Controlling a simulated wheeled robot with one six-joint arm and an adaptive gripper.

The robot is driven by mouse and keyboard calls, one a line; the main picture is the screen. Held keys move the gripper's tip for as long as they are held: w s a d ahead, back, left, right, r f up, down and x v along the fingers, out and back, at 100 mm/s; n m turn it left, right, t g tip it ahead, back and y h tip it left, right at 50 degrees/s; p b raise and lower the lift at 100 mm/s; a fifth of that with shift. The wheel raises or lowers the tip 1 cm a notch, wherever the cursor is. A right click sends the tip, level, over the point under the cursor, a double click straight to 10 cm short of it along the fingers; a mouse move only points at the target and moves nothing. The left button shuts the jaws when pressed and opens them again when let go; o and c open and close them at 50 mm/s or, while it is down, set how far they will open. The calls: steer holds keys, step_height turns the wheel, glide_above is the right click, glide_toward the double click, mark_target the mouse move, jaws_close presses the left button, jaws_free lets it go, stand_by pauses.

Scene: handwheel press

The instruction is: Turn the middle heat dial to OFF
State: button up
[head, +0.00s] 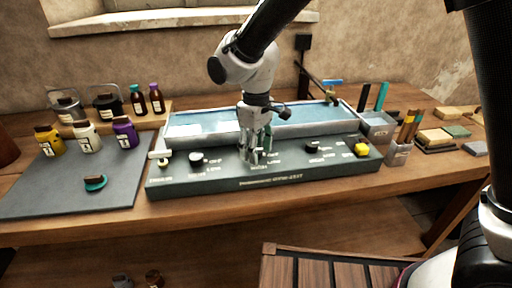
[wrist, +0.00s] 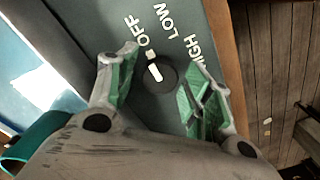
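The middle heat dial (wrist: 165,80) is a dark round knob with a white pointer bar, on the grey-green control panel (head: 290,172). In the wrist view the bar tilts up and left, toward a small cream mark beside the OFF label (wrist: 134,31). LOW and HIGH are printed further right. My gripper (head: 255,158) is over the middle of the panel and mostly hides this dial in the head view. In the wrist view its green-padded fingers (wrist: 160,78) are open, one on each side of the dial, with gaps visible. I cannot tell their height above the panel.
A left dial (head: 196,159), a right dial (head: 312,146) and a yellow button (head: 362,150) share the panel. A water-filled tray (head: 185,135) lies just behind. Bottles stand on the left; a tool holder (head: 398,152) and blocks are on the right.

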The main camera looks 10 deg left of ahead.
step_height(320, 180, up, 12)
stand_by(0.7)
steer(key=s+d+r+m+t, duration=0.1)
steer(key=s+d+m, duration=0.3)
steer(key=d, duration=1)
steer(key=s+d+r+m+t, duration=0.2)
steer(key=s+d+m, duration=0.2)
steer(key=d, duration=1.1)
steer(key=s+d+r+m+t, duration=0.1)
steer(key=s+d+m, duration=0.3)
steer(key=d, duration=1.1)
steer(key=shift+s+d+r+m, duration=0.25)
steer(key=shift+s+r+m, duration=0.15)
steer(key=shift+s+r, duration=0.55)
